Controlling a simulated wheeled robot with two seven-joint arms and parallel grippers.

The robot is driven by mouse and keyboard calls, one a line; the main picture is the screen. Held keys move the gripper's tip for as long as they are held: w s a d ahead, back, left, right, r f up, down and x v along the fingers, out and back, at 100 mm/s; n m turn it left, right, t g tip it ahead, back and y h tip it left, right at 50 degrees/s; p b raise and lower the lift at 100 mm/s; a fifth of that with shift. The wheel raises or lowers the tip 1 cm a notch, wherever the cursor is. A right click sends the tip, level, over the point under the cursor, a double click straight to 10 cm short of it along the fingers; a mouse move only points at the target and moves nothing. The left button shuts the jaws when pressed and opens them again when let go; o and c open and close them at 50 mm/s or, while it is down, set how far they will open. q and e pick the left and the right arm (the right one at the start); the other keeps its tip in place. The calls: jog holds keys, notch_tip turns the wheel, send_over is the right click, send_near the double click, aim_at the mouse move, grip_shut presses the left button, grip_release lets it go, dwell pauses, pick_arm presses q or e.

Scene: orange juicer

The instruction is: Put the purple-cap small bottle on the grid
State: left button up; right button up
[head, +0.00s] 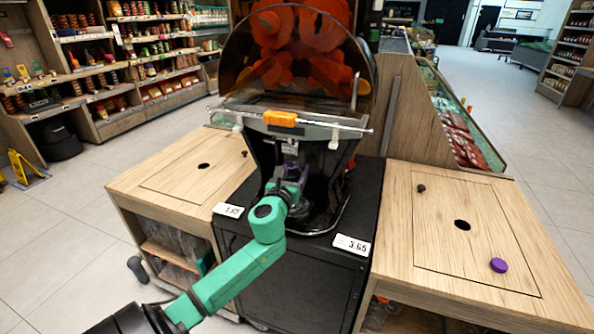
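My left arm comes in from the lower left, and its gripper (291,168) is inside the juicer's front bay. A small purple item (293,171) shows right at the gripper, probably the purple cap of the small bottle; the rest of it is hidden by my green wrist. I cannot make out the fingers or whether they grip it. The dark grid (322,218) at the foot of the bay is partly covered by my arm. Another purple round cap-like thing (498,265) lies on the right counter. My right gripper is not in view.
The orange juicer (300,60) stands on a black cabinet (318,280) with price tags on its front edge. Wooden counters stand left (165,180) and right (440,220), each with a dark hole. Their tops are mostly clear.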

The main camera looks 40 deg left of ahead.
pick_arm(q)
jog(key=shift+w+a+f+b, duration=0.25)
jog(key=shift+w+f, duration=0.2)
jog(key=shift+w, duration=0.15)
jog(key=shift+w+a+f+b, duration=0.25)
jog(key=shift+w+f, duration=0.2)
jog(key=shift+w, duration=0.15)
jog(key=o, duration=1.5)
jog(key=shift+c, duration=0.2)
jog(key=v, duration=1.2)
jog(key=shift+r, duration=0.15)
